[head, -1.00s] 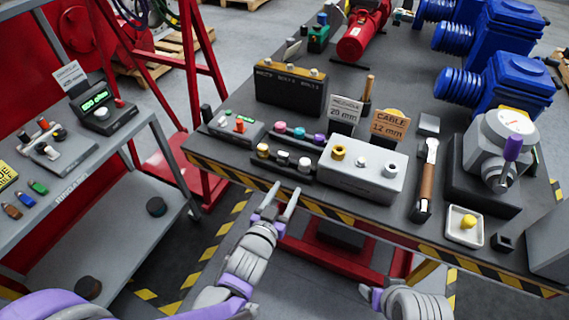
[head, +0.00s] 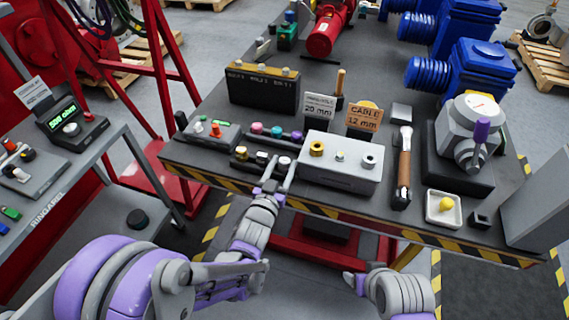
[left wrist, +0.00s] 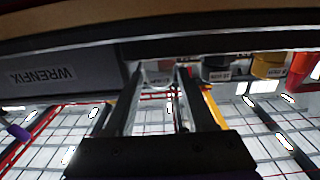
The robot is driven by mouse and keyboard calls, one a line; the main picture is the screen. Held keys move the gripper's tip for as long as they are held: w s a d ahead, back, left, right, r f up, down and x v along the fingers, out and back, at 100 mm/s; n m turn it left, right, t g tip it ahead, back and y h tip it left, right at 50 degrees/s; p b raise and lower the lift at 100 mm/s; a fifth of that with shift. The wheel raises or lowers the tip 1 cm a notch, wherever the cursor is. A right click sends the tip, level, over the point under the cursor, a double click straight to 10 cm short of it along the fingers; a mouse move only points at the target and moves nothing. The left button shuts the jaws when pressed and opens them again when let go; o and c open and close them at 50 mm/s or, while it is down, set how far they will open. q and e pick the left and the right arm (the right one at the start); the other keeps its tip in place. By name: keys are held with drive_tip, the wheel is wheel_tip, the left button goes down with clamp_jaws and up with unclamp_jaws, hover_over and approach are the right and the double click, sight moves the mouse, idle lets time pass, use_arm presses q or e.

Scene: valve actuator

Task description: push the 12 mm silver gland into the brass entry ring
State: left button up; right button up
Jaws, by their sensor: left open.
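The grey entry box (head: 342,178) stands at the front of the bench. Its top has a brass ring (head: 317,148), a small pale ring and a silver ring. Left of it, a dark rack holds a brass gland (head: 241,153) and silver glands (head: 262,158). My left gripper (head: 280,163) is open at the rack's right end, its fingers by a silver gland (head: 284,162). In the left wrist view a pale, shiny piece (left wrist: 158,75) shows between the fingertips; its size is unclear. My right gripper (head: 353,283) is low in front of the bench, its jaws unclear.
A "CABLE 12 mm" card (head: 363,117) and a 20 mm card (head: 319,106) stand behind the box. A wood-handled tool (head: 404,165) and a white tray (head: 430,216) lie to its right. Pink, teal and purple pieces (head: 276,131) sit behind the rack.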

use_arm(q)
drive_tip(key=shift+x, duration=0.95)
drive_tip(key=shift+s, duration=0.1)
drive_tip(key=shift+c, duration=1.3)
clamp_jaws()
use_arm(e)
drive_tip(key=shift+r, duration=0.1)
